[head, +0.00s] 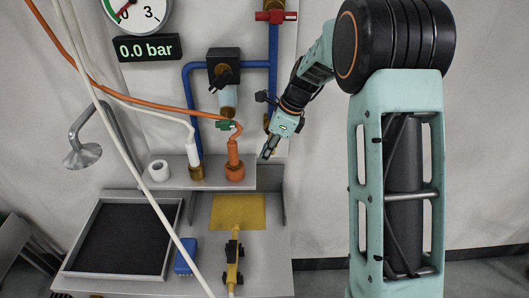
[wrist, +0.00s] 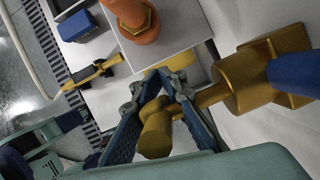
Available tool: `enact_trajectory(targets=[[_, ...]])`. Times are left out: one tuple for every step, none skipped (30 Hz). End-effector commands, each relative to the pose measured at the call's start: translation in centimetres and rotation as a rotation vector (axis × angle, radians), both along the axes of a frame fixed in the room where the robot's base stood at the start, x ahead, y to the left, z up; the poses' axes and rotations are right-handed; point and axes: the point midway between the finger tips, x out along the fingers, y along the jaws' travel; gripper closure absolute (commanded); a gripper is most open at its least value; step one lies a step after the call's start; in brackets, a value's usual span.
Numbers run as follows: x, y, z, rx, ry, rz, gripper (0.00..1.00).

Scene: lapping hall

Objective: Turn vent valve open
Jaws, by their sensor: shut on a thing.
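The brass valve (wrist: 236,84) sits at the end of a blue pipe (wrist: 295,75) in the wrist view, with a brass stem and rounded knob (wrist: 155,132) sticking out toward my gripper. I take it for the vent valve. My gripper (wrist: 164,78) is shut on this brass stem and knob, with a dark finger on each side. In the head view my gripper (head: 268,152) is at the lower end of the right blue pipe (head: 273,50). Only a little brass (head: 267,123) shows there; the arm hides most of the valve.
A digital display (head: 147,48) reads 0.0 bar below a round gauge (head: 137,12). A red-handled valve (head: 275,16) is high on the right pipe. An orange fitting (head: 234,160) and white fitting (head: 193,152) stand on the shelf left of my gripper. Hoses cross the left side.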

Motion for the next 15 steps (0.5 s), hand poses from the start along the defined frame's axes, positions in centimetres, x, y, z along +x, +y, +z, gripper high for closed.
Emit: enact_trajectory(targets=[[0.01,-0.07,0.0,-0.003,0.0,0.0,1.0],[0.01,-0.07,-0.02,-0.003,0.0,0.0,1.0],[0.01,-0.07,-0.02,-0.003,0.0,0.0,1.0],[0.01,-0.07,-0.02,-0.003,0.0,0.0,1.0],[0.01,-0.07,-0.02,-0.003,0.0,0.0,1.0],[0.01,-0.07,-0.02,-0.003,0.0,0.0,1.0],[0.01,-0.07,-0.02,-0.003,0.0,0.0,1.0],[0.01,-0.07,-0.02,-0.003,0.0,0.0,1.0],[0.01,-0.07,-0.02,-0.003,0.0,0.0,1.0],[0.01,-0.07,-0.02,-0.003,0.001,0.0,1.0],[0.01,-0.07,-0.02,-0.002,0.0,0.0,0.89],[0.0,-0.06,-0.03,-0.002,0.0,0.0,0.85],[0.0,-0.06,-0.03,-0.002,0.0,0.0,0.82],[0.0,-0.06,-0.03,-0.002,0.0,0.0,0.78],[0.0,-0.05,-0.03,-0.002,0.0,0.0,0.74]])
